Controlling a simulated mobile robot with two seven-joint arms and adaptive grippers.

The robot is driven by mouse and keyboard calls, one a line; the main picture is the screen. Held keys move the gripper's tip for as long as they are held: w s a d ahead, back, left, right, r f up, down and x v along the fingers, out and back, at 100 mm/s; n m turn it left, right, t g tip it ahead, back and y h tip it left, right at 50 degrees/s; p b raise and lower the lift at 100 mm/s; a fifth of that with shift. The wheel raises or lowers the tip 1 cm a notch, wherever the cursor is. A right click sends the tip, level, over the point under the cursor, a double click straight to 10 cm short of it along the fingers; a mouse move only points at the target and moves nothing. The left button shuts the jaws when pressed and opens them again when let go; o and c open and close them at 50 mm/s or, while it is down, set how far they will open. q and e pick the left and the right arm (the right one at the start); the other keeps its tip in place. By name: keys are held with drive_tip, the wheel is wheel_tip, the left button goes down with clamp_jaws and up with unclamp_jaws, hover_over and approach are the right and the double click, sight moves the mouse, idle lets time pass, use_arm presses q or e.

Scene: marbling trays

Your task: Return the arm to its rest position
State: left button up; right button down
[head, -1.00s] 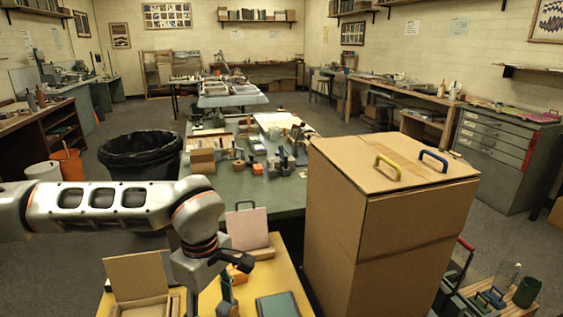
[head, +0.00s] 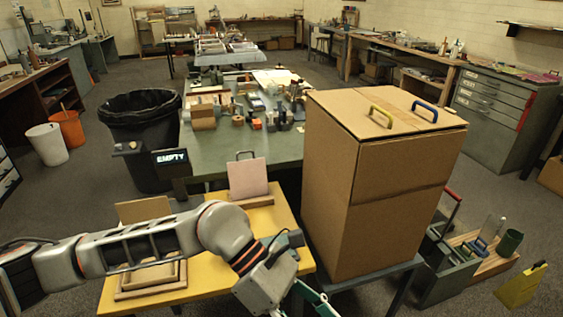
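My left arm comes in from the left over the yellow table (head: 285,222), in the head view. Its wrist end, with my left gripper (head: 288,270), is near the table's right front corner. The fingers are partly hidden by the wrist and I cannot tell whether they are open or shut. A dark piece shows above the wrist and a teal piece (head: 318,302) shows below it. I cannot tell whether either is held. My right gripper is not in view.
A tall cardboard box (head: 350,190) stands close to the right of the wrist. A pink panel with a handle (head: 248,178) stands on the yellow table. A black bin (head: 140,120) and a dark sign reading EMPTY (head: 172,162) are behind the arm. Open floor lies at left.

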use_arm(q)
drive_tip(key=w+d+r+n+t+h, duration=0.3)
drive_tip(key=d+r+n+h, duration=0.3)
drive_tip(key=r+n+h, duration=0.55)
drive_tip(key=w+a+f+n+t+y, duration=0.3)
drive_tip(key=w+a+f+n+t, duration=0.25)
drive_tip(key=n+t, duration=0.5)
drive_tip(key=w+a+f+n+t+y, duration=0.35)
drive_tip(key=w+a+n+t, duration=0.4)
drive_tip(key=n, duration=0.65)
drive_tip(key=s+a+f+n+y, duration=0.1)
drive_tip(key=a+f+n+y, duration=0.3)
drive_tip(key=f, duration=0.3)
drive_tip(key=a+f+n+y, duration=0.3)
drive_tip(key=a+f+n, duration=0.25)
drive_tip(key=f, duration=0.25)
drive_tip(key=s+a+f+n+g+y, duration=0.2)
drive_tip(key=s+a+f, duration=0.3)
drive_tip(key=f, duration=0.3)
drive_tip(key=s+a+f+n+g+y, duration=0.2)
drive_tip(key=s+a+f+n, duration=0.3)
drive_tip(key=s+f, duration=0.3)
drive_tip(key=shift+s+a+f+y, duration=0.3)
drive_tip(key=shift+a+f, duration=0.15)
drive_tip(key=shift+f, duration=0.25)
